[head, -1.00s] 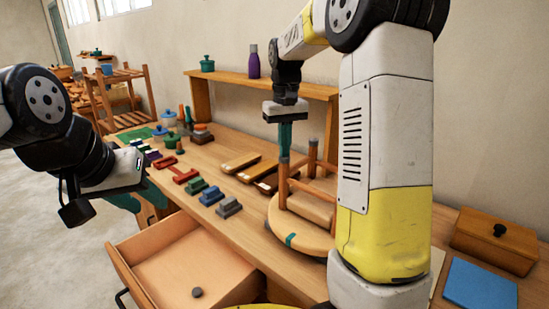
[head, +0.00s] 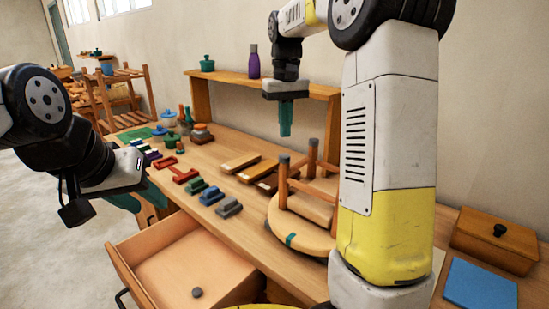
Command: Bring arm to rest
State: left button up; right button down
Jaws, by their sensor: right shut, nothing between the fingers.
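My right arm reaches over the workbench (head: 222,145) from the right. Its gripper (head: 285,134) points down with its teal fingers together and nothing between them. It hangs above an upturned round wooden stool (head: 300,238), clear of the grey-capped near leg (head: 284,178). My left gripper (head: 128,201) is low at the left, beside the bench's left end. Its teal fingers are partly hidden behind its own body, so their opening does not show.
An open drawer (head: 180,262) juts from the bench front with a dark round piece inside. Coloured blocks and jars line the bench. A shelf (head: 225,82) with a purple bottle (head: 253,62) stands behind the right gripper. A wooden box (head: 495,240) and blue mat (head: 480,284) lie at right.

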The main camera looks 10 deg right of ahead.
jog(key=shift+s+r, duration=0.1)
jog(key=shift+r, duration=0.05)
jog(key=s+a+f+t+y, duration=0.1)
jog(key=s+t, duration=0.2)
jog(key=s, duration=0.9)
jog(key=s+a+f+m+t+y, duration=0.1)
jog(key=s+f+t, duration=0.1)
jog(key=s, duration=1)
jog(key=shift+t, duration=0.6)
